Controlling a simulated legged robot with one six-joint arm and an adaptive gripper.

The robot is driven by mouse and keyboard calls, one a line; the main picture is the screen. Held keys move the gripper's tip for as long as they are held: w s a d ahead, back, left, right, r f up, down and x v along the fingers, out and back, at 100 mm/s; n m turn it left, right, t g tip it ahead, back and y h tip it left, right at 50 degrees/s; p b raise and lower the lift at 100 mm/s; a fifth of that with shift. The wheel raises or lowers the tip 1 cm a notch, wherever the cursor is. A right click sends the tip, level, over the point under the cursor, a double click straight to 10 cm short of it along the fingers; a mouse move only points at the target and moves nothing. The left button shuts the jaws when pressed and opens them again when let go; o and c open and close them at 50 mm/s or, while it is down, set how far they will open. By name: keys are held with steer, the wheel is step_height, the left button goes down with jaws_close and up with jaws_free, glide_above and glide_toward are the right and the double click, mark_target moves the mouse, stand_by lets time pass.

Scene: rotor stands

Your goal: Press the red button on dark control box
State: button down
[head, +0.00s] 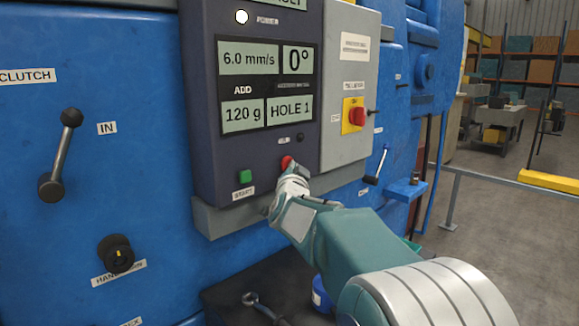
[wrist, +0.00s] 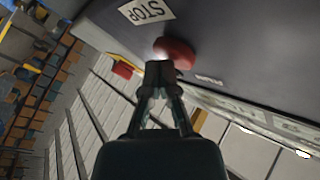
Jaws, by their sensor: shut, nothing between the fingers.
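The dark control box (head: 210,120) is mounted on a blue machine, with a lit display on its front. Its red button (head: 287,162) is at the lower right of the panel, partly hidden by my gripper (head: 290,183). In the wrist view the red button (wrist: 178,52) sits beside a STOP label (wrist: 146,11). My gripper (wrist: 160,68) is shut and empty there, its fingertips at the edge of the button. They look touching or very close; I cannot tell whether the button is pushed in.
A green button (head: 245,176) is to the left on the same panel. A red knob on a yellow plate (head: 355,116) is on the grey box to the right. A lever (head: 376,167) sticks out below it. A grey railing (head: 500,184) stands at the right.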

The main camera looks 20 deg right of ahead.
stand_by(0.3)
steer(key=shift+s+d, duration=0.3)
steer(key=shift+s, duration=0.45)
steer(key=s, duration=0.1)
steer(key=s+d, duration=0.1)
steer(key=s, duration=0.2)
steer(key=shift+s+d, duration=0.35)
stand_by(0.5)
steer(key=s+a+f+n+g+y, duration=0.4)
steer(key=s+a+f+n, duration=0.15)
steer(key=s+a, duration=0.3)
steer(key=s+a+f+n+g+y, duration=0.35)
steer(key=s+a+f, duration=0.35)
steer(key=s, duration=0.3)
steer(key=s+a+f+n+g, duration=0.1)
steer(key=s+f+g, duration=0.1)
steer(key=s, duration=0.4)
steer(key=s+f+n+g, duration=0.2)
steer(key=s+f, duration=0.3)
steer(key=s, duration=0.2)
steer(key=shift+s+a+f+g+y, duration=0.15)
steer(key=shift+s+a+g+y, duration=0.1)
steer(key=shift+a+g+y, duration=0.15)
